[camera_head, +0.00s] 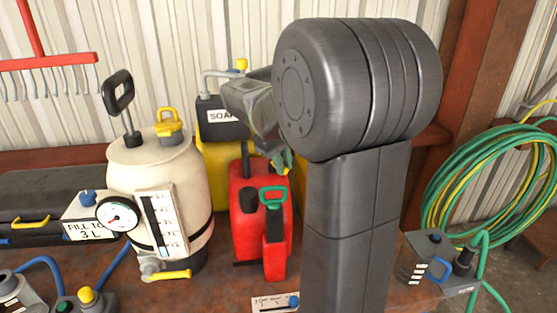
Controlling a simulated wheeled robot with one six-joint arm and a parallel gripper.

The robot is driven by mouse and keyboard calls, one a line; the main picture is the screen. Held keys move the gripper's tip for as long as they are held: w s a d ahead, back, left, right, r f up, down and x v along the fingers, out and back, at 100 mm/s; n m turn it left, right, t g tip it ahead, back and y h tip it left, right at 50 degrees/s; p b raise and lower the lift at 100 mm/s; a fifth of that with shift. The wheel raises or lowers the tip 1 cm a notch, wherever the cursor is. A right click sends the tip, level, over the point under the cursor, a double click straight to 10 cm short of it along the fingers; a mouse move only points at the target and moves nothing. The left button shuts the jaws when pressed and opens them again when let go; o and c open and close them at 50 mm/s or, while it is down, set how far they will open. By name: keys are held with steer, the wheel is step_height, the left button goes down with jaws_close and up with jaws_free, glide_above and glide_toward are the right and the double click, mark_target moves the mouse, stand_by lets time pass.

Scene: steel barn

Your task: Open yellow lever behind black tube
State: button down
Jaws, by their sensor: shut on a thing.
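My gripper (280,158) is partly hidden behind my own dark arm. It points down above the red can (252,222), in front of a yellow container (217,160). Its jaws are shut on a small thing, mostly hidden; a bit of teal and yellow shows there. A black upright tube (245,163) stands at the red can's top, left of the jaws. Yellow levers also show on the cream sprayer tank, one on top (169,122) and one at its foot (172,275). I cannot tell which lever is behind a black tube.
The cream tank (150,180) with a round gauge (117,215) stands left of the red can. A grey box with a blue handle (437,268) and a coiled green hose (490,185) are right. The bench is crowded.

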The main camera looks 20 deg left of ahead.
steer(key=n, duration=0.1)
steer(key=w+n+p, duration=0.1)
steer(key=n, duration=0.1)
steer(key=shift+w+d+r+n+y, duration=0.15)
steer(key=shift+w+d+n+y, duration=0.15)
steer(key=shift+n, duration=0.1)
steer(key=n, duration=0.1)
steer(key=w+n+p, duration=0.1)
steer(key=shift+d+n+y+p, duration=0.1)
steer(key=shift+n+y+p, duration=0.2)
steer(key=shift+w+a+n+y+p, duration=0.15)
steer(key=shift+w+n+p, duration=0.2)
steer(key=shift+n, duration=0.5)
steer(key=shift+w+a+n+y+p, duration=0.1)
steer(key=shift+w+n+y+p, duration=0.2)
steer(key=shift+n, duration=0.6)
steer(key=shift+w+a+n+y+p, duration=0.1)
steer(key=shift+w+n+p, duration=0.25)
steer(key=shift+n, duration=0.5)
steer(key=c, duration=1.4)
jaws_free()
